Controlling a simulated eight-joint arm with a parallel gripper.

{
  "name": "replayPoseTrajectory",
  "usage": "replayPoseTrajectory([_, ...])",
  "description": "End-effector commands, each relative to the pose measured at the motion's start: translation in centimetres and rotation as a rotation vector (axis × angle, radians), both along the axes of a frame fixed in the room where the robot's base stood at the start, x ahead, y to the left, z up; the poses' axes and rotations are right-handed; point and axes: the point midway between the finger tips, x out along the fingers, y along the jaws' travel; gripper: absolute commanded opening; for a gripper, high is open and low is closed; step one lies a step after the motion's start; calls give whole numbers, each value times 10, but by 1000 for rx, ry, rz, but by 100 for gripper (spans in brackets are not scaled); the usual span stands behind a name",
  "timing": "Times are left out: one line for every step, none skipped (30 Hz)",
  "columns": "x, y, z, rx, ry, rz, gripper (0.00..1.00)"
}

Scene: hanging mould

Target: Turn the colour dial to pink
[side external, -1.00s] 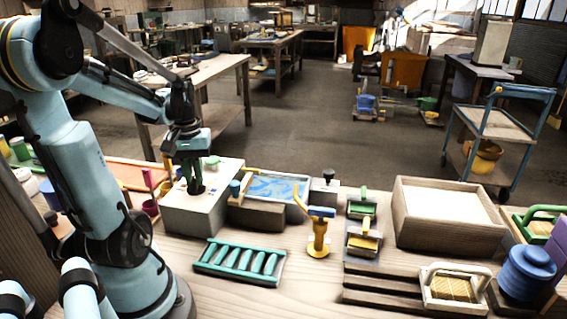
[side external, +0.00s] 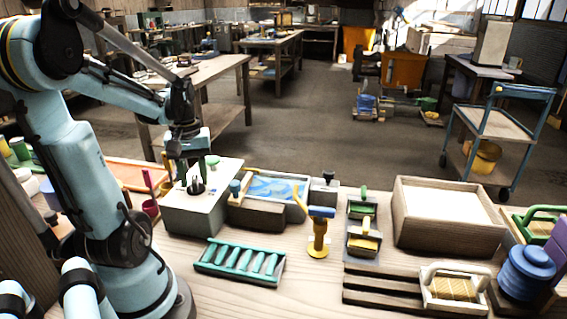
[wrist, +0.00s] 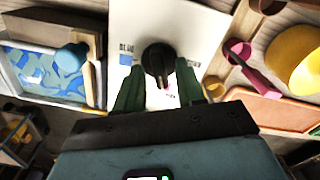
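The colour dial is a black round knob (wrist: 158,60) on top of a pale box (wrist: 187,22). In the side view the knob (side external: 196,186) stands on the box (side external: 200,215) at the left of the bench. A label reading BLUE with a blue square (wrist: 127,59) is left of the knob. A small pink mark shows at the knob's lower edge, towards my gripper; the lettering there is partly hidden. My gripper (side external: 197,171) is above the knob, fingers apart and empty. In the wrist view its green fingers (wrist: 159,75) straddle the knob with gaps on both sides.
A tray with blue marbled liquid (side external: 275,187) stands right of the box. A pink cup with a stick (side external: 150,207) is left of it. A green ribbed rack (side external: 240,262) lies in front. A sand-filled wooden box (side external: 450,215) is further right.

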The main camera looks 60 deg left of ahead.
Motion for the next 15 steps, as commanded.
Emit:
replayPoseTrajectory([0,0,0,0,0,0,40])
replayPoseTrajectory([0,0,0,1,0,0,40])
replayPoseTrajectory([0,0,0,1,0,0,40])
replayPoseTrajectory([0,0,0,1,0,0,40])
replayPoseTrajectory([0,0,0,1,0,-1,40])
replayPoseTrajectory([0,0,0,1,0,-1,40])
replayPoseTrajectory([0,0,0,1,0,-1,40])
replayPoseTrajectory([0,0,0,1,0,-1,40])
replayPoseTrajectory([0,0,1,1,0,-1,40])
replayPoseTrajectory([0,0,2,1,0,-1,40])
replayPoseTrajectory([0,0,3,1,0,-1,40])
replayPoseTrajectory([0,0,5,1,0,-1,40])
replayPoseTrajectory([0,0,7,1,0,-1,40])
replayPoseTrajectory([0,0,10,1,-1,-1,40])
replayPoseTrajectory([0,0,14,1,0,-1,40])
